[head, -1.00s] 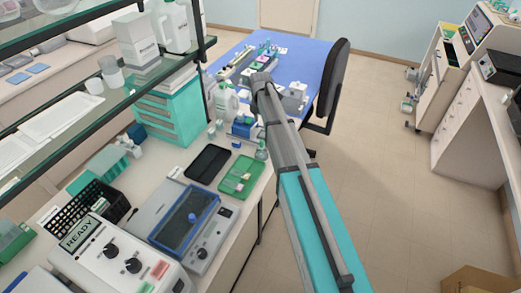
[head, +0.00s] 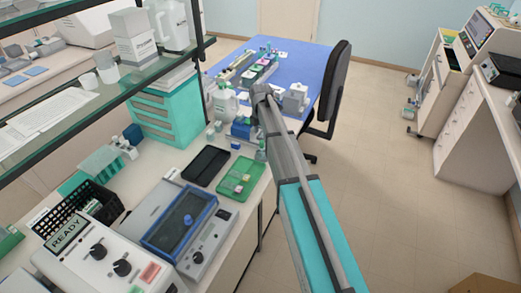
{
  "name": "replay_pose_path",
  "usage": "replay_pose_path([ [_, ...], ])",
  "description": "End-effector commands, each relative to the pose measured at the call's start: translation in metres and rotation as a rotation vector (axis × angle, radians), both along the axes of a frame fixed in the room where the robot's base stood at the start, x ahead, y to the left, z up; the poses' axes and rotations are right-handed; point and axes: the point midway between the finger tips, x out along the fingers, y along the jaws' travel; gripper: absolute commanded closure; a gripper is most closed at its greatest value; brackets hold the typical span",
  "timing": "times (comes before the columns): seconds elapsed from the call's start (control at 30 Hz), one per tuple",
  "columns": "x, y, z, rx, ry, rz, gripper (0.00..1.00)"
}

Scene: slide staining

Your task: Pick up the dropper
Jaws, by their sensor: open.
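I cannot make out a dropper for certain. A small bottle (head: 261,153) stands at the bench's right edge beside my arm, partly covered by it; whether it holds a dropper is too small to tell. Several small items, including a row of coloured pieces (head: 262,68), stand on the blue-topped table at the back, too small to tell apart. My arm reaches from the lower right up to the near edge of that table. Its far end and my gripper are hidden behind the arm.
A green tray (head: 228,188), a black tray (head: 206,152) and a blue-lidded device (head: 178,246) occupy the bench. A glass shelf (head: 120,98) overhangs its left. A black chair (head: 336,85) stands right of the blue-topped table (head: 312,64).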

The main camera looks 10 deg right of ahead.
Motion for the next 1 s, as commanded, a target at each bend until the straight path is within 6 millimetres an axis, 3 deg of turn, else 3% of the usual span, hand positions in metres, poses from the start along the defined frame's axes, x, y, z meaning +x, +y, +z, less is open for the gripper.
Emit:
replay_pose_path([
  [0.47, 0.0, -0.001, -0.005, 0.0, 0.0, 0.0, 0.29],
  [1.0, -0.001, -0.004, -0.044, 0.0, 0.0, -0.001, 0.29],
])
